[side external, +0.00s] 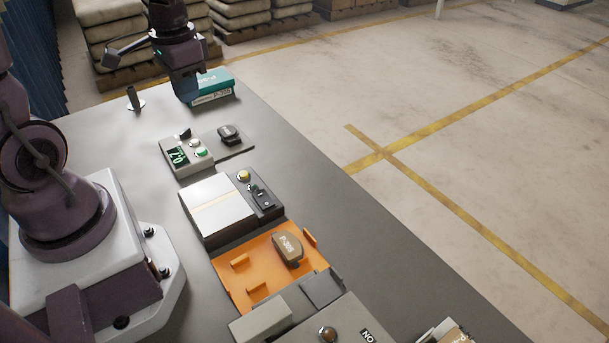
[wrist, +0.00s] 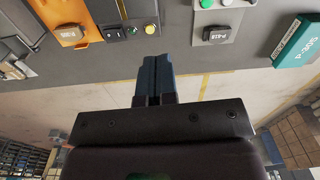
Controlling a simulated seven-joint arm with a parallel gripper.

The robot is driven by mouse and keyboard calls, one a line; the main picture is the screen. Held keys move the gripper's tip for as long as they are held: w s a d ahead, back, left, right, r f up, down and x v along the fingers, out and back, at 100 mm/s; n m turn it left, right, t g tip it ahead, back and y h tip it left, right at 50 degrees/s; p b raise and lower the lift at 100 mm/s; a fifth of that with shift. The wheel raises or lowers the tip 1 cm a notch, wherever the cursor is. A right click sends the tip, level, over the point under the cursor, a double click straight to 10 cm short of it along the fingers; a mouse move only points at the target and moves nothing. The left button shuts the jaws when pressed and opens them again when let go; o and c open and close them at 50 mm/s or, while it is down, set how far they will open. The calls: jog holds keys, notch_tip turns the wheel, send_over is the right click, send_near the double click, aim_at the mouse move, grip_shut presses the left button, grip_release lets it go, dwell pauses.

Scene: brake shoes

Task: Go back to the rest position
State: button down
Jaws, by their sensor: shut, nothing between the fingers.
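My gripper (side external: 188,93) is at the top of the side external view, held in front of the teal box marked P-305 and partly covering it. In the wrist view my gripper (wrist: 154,70) has its fingers together with nothing between them. The teal box (side external: 216,84) lies at the far end of the grey table (side external: 352,260); it also shows at the right of the wrist view (wrist: 300,42). A brown brake shoe (side external: 288,249) lies on the orange fixture (side external: 235,284). A dark brake shoe (side external: 229,133) sits on a grey plate beside the display unit.
The display unit (side external: 178,156) has a green readout and buttons. A white-topped device (side external: 215,206) with a yellow button (side external: 244,175) stands mid-table. A small dark post (side external: 134,98) stands near the far left table edge. A grey control box (side external: 345,328) is at the near end.

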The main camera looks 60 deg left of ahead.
jog(key=s+d+r+t, duration=0.4)
jog(key=d+r+t, duration=0.1)
jog(key=d+r, duration=0.7)
jog(key=shift+d+m, duration=0.2)
jog(key=shift+m, duration=0.2)
